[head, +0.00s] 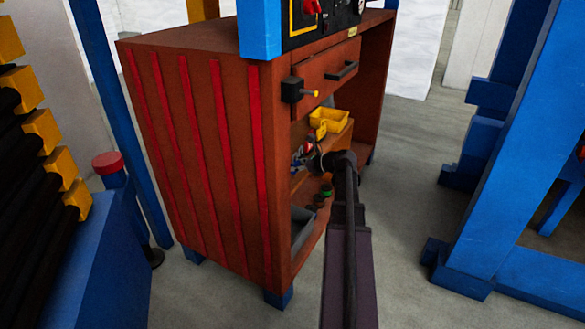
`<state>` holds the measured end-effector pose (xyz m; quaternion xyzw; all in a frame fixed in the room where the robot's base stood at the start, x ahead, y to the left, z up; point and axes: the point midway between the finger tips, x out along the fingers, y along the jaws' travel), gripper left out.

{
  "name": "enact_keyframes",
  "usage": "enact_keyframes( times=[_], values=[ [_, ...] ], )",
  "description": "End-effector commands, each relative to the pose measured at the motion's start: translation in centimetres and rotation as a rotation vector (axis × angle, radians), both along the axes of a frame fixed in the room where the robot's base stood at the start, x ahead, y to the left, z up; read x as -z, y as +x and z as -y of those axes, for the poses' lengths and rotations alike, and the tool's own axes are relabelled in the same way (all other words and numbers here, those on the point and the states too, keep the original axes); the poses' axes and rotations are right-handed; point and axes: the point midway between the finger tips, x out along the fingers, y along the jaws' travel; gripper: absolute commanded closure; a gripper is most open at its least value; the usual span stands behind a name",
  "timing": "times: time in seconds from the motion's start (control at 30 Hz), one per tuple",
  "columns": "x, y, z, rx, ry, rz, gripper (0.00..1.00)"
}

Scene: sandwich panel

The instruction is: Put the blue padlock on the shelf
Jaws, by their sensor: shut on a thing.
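My gripper (312,160) reaches into the open front of a brown cabinet, at the level of its shelf (339,139). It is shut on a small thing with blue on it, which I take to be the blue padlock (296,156). The padlock is at the left of the gripper, close to the shelf's left part. It is tiny and partly hidden, so I cannot tell whether it touches the shelf.
The brown cabinet (205,150) has a drawer (328,74) above the opening. Yellow bins (328,119) stand on the shelf. Below are a grey bin (302,226) and small dark and green items (325,191). A blue frame (515,150) stands right; grey floor lies between.

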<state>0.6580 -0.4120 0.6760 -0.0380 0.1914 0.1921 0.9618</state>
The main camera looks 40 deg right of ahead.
Motion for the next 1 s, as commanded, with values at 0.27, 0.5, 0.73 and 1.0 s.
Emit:
enact_keyframes(
  times=[0.27, 0.5, 0.73, 1.0],
  values=[
    [0.5, 4.2, 2.0, 0.0, 0.0, 0.0, 0.92],
    [0.5, 4.9, 2.2, 0.0, 0.001, 0.0, 0.92],
    [0.5, 4.8, 2.1, 0.0, 0.0, 0.0, 0.92],
    [1.8, 4.8, 2.1, -0.001, 0.0, 0.0, 0.92]
  ],
)
